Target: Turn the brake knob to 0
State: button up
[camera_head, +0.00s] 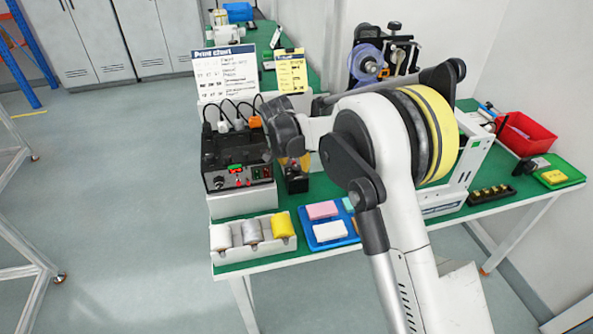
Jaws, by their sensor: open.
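A black control unit (236,160) stands on a white stand on the green table. Its front panel (239,177) has a small lit display and a row of small controls, with a pale knob at the left. The labels and knob settings are too small to read, so I cannot tell which one is the brake knob or where it points. My arm reaches in from the right, and my gripper (290,155) is at the unit's right side, apart from the front panel. The wrist hides most of the gripper; its fingers show poorly, but it is open and holds nothing visible.
White, grey and yellow rolls sit in a white holder (256,250) in front of the unit. A blue tray (322,243) holds pink and white blocks. Cables plug in behind the unit, below a printed chart (225,72). A red bin (526,133) is at right. Open floor lies left.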

jog(key=shift+b+x, duration=0.3)
jog(key=shift+x, duration=1)
grip_shut()
